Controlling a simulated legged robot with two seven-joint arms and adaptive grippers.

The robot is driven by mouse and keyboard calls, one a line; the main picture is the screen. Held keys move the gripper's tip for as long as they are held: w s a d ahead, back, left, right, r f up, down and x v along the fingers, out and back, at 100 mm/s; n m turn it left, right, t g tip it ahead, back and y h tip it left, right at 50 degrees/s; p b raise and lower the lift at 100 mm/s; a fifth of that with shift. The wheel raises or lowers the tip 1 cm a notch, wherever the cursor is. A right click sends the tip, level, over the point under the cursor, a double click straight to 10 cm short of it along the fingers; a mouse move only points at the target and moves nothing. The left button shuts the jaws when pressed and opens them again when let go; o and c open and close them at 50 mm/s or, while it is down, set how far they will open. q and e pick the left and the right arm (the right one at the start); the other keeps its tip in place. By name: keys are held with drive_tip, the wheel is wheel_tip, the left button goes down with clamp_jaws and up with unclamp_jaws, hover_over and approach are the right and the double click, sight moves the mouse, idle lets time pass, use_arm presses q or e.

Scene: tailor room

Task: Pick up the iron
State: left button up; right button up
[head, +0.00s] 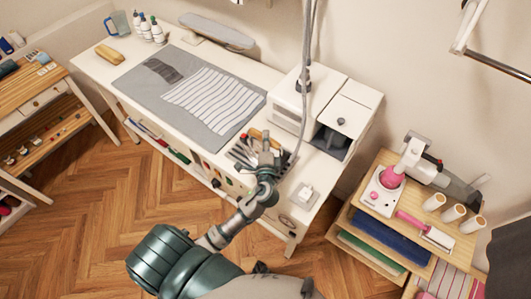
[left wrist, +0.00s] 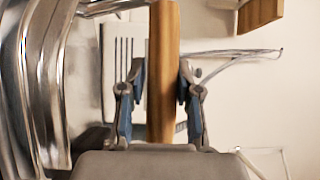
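My left gripper (head: 266,160) is over the right front part of the white table, above a grey metal cluster. In the left wrist view, the two blue-padded fingers of the gripper (left wrist: 160,95) stand on either side of a brown wooden bar (left wrist: 164,40), which looks like a handle. A gap shows left of the bar; contact on the right is unclear. A brown wooden piece (head: 256,134) shows just behind the gripper in the head view. I cannot make out the iron's body clearly, as the gripper hides that spot. My right gripper is not in view.
A white machine (head: 297,103) stands behind the gripper, with a grey hose (head: 307,40) hanging beside it. Striped cloth (head: 212,98) lies on a grey mat (head: 137,83) to the left. A wooden shelf (head: 383,212) with tools stands at right. Wooden floor in front is free.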

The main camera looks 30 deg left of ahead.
use_arm(q)
drive_tip(key=shift+d, duration=0.2)
clamp_jaws()
drive_tip(key=shift+a+r, duration=0.1)
drive_tip(key=shift+r, duration=0.1)
drive_tip(key=shift+w+a, duration=0.1)
drive_tip(key=shift+a, duration=0.05)
drive_tip(key=shift+r, duration=0.1)
